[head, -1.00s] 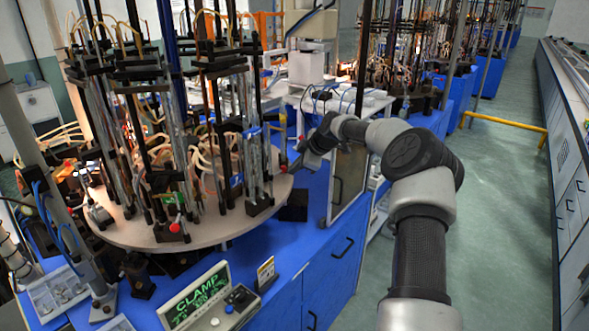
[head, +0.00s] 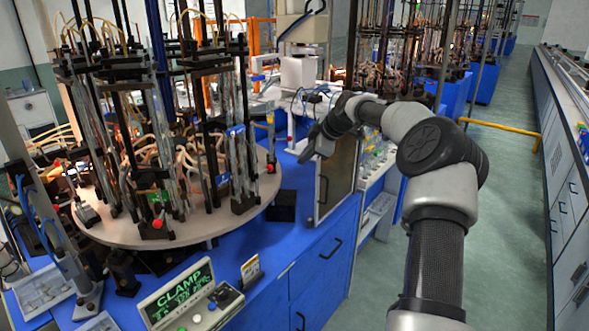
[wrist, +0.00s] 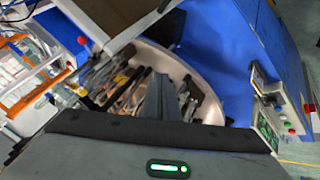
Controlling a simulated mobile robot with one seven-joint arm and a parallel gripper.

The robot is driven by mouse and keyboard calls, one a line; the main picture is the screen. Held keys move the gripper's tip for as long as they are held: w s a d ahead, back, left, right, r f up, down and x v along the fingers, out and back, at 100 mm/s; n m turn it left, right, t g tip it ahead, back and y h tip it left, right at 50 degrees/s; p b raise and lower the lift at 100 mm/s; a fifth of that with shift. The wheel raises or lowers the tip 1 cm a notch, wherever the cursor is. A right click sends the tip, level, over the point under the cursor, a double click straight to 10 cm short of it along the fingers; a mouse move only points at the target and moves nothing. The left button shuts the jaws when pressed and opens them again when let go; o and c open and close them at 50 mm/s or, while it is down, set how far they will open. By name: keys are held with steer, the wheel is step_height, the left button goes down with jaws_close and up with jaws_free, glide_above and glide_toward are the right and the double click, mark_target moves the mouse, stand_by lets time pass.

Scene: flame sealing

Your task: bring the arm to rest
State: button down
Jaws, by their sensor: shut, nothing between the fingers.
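My gripper (head: 309,150) shows in the head view at the end of my arm, above the blue bench and to the right of the round turntable. It points down and to the left and is apart from the things around it. In the wrist view, its fingers (wrist: 165,100) are together at the centre with nothing between them. Beyond them lies the turntable (wrist: 203,77) with its glass tubes and black clamps, tilted in the picture.
The round turntable (head: 120,232) carries tall rods and tubes. A CLAMP sign box (head: 183,290) stands at the bench front. A cabinet with a dark door (head: 337,172) is close right of my gripper. The aisle floor (head: 510,210) is clear.

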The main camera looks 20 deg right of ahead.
steer(key=shift+s+d+r, duration=0.25)
steer(key=shift+d+r, duration=0.2)
steer(key=shift+r, duration=0.2)
steer(key=s+a+r+m+g+h, duration=0.1)
steer(key=s+a+r, duration=0.2)
steer(key=a, duration=0.4)
steer(key=s+a+r, duration=0.3)
steer(key=a, duration=0.5)
steer(key=s+a+r+m+h, duration=0.1)
steer(key=s+a+r+m, duration=0.15)
steer(key=s, duration=0.35)
steer(key=s+a+r+m+h, duration=0.1)
steer(key=s+a+r, duration=0.25)
steer(key=s, duration=0.25)
steer(key=s+f+m+p, duration=0.2)
steer(key=s+m, duration=0.7)
steer(key=s, duration=2)
steer(key=shift+d+g+p, duration=0.15)
steer(key=shift+g+p, duration=0.25)
steer(key=shift+p, duration=0.45)
